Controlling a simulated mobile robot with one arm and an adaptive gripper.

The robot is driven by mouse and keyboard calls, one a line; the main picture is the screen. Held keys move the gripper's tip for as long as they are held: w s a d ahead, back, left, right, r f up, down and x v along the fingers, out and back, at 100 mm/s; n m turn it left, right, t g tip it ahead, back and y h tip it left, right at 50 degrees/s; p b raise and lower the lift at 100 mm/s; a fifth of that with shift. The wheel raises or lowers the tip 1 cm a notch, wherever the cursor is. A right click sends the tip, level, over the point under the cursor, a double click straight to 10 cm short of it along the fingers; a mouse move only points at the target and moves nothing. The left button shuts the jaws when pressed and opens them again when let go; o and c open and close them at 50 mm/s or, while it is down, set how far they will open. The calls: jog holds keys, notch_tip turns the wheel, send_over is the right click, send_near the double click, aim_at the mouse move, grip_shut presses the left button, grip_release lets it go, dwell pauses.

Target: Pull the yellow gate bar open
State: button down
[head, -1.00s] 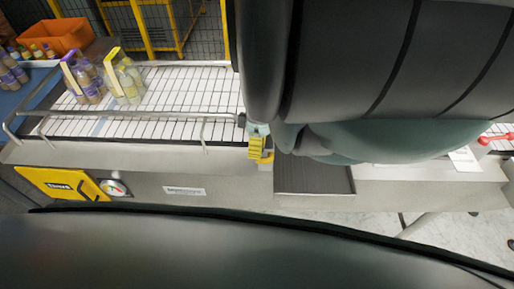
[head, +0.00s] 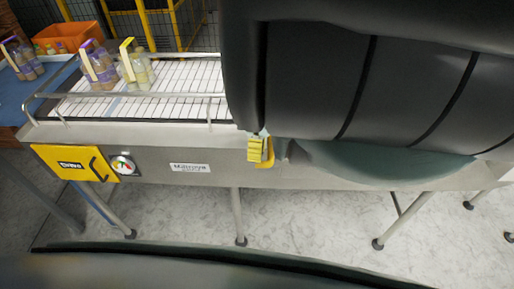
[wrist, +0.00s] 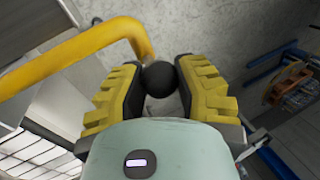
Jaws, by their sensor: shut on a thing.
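The yellow gate bar (wrist: 75,55) crosses the upper left of the wrist view and bends down toward a black ball knob (wrist: 159,84) at its end. My gripper (wrist: 160,72), with ridged yellow finger pads, is shut on this knob, one finger on each side. My dark arm hides most of the gate bar and the knob there.
The conveyor (head: 185,80) carries bottle packs (head: 98,66) at its left end. A yellow box (head: 75,163) and a gauge (head: 123,165) sit on its front panel. An orange crate (head: 66,38) stands behind left. The floor (head: 310,215) in front shows conveyor legs.

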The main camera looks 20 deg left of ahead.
jog(key=s+p, duration=0.1)
jog(key=s, duration=0.1)
jog(key=s+d+p, duration=0.1)
jog(key=shift+s+p, duration=0.3)
jog(key=shift+s, duration=0.1)
jog(key=c, duration=0.6)
grip_release()
jog(key=v, duration=1.2)
